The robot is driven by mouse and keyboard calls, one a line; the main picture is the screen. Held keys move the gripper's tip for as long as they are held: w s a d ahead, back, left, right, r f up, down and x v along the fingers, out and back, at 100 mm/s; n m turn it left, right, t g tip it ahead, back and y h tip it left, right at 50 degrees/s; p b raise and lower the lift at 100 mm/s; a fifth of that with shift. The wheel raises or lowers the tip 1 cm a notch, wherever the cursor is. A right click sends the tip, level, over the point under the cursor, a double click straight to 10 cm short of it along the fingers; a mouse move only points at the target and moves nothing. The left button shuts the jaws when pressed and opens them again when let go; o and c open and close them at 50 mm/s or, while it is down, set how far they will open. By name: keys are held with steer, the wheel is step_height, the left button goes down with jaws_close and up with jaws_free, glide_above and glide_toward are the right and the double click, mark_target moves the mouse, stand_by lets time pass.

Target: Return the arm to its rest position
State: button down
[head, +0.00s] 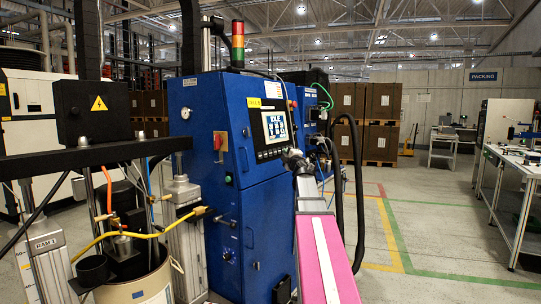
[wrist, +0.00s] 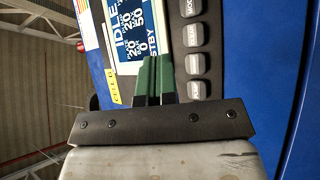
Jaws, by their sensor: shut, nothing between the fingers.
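My gripper (wrist: 154,80) shows in the wrist view with its two green fingertips together and nothing between them. It points at the control panel of the blue cabinet, over the lower edge of the lit screen (wrist: 128,30) and beside a column of grey buttons (wrist: 194,35). The screen reads IDLE and STBY. In the head view my arm reaches forward from the bottom, and my gripper (head: 291,156) is at the panel's right side, small and partly hidden by my wrist. I cannot tell whether the fingertips touch the panel.
The blue cabinet (head: 226,200) stands close ahead, with a signal tower (head: 238,43) on top. A drum (head: 140,285) with hoses and a pump column is at left. A black cable loop (head: 357,190) hangs right of my arm. Open floor (head: 440,225) lies right, before a workbench (head: 515,165).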

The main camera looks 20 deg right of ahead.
stand_by(0.3)
steer(key=s+a+f+m+g+h, duration=0.2)
steer(key=s+a+f+m+g, duration=0.15)
steer(key=f, duration=0.75)
steer(key=s+a+f+m+g+h, duration=0.25)
steer(key=f+m, duration=0.25)
steer(key=f, duration=0.6)
steer(key=s+a+f+m+g+h, duration=0.25)
steer(key=f+m+g, duration=0.2)
steer(key=f, duration=0.65)
steer(key=s+a+f+m+g+y, duration=0.1)
steer(key=s+a+f+g+y, duration=0.2)
steer(key=s+a+f+g, duration=0.2)
steer(key=s+a+f+m+g+y, duration=0.1)
steer(key=s+a+f+g+y, duration=0.2)
steer(key=s+a+f, duration=0.8)
steer(key=s+f+g, duration=0.2)
steer(key=s+f, duration=0.2)
steer(key=s, duration=0.3)
steer(key=shift+s+a+f+m+g+y, duration=0.25)
steer(key=shift+s+m+g+y, duration=0.05)
steer(key=shift+s+m+g, duration=0.1)
